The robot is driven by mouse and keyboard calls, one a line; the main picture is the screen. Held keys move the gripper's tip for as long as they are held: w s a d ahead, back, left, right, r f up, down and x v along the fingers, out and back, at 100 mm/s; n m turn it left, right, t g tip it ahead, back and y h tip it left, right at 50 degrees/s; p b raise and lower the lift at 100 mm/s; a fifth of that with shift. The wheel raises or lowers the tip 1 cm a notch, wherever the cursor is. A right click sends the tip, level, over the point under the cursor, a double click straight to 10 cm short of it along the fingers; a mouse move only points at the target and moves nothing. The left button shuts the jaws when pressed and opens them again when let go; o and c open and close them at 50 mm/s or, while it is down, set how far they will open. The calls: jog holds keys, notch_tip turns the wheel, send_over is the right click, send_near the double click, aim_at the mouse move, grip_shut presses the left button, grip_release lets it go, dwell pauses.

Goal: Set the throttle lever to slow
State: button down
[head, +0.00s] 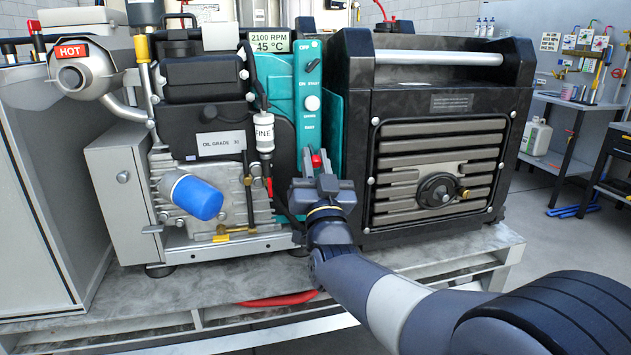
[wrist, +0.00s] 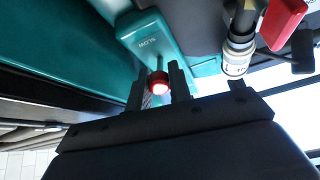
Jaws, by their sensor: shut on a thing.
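The throttle lever's red knob (head: 316,161) shows low on the front of the teal control panel (head: 309,81). My gripper (head: 319,168) is at the lever, its fingers pointing into the panel. In the wrist view the red knob (wrist: 159,84) sits between the two dark fingers (wrist: 159,88), and the gripper is shut on it. The teal lever housing (wrist: 146,35) is just beyond the knob and carries a small label, turned upside down, that seems to read SLOW. The lever's stem is mostly hidden by the knob and fingers.
A white-capped filter marked FINE (head: 264,132) hangs close left of my gripper; a red handle (wrist: 284,20) is beside it in the wrist view. The black generator housing (head: 437,130) stands close on the right. A blue filter (head: 197,197) juts out on the left.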

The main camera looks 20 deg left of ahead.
jog(key=shift+f+t+b, duration=0.2)
jog(key=shift+t+b, duration=0.3)
jog(key=shift+b, duration=0.65)
jog(key=c, duration=1.3)
grip_release()
jog(key=v, duration=1)
jog(key=shift+s+f, duration=0.25)
jog(key=shift+f, duration=0.05)
jog(key=x, duration=1.1)
jog(key=shift+d, duration=0.1)
jog(key=shift+s, duration=0.1)
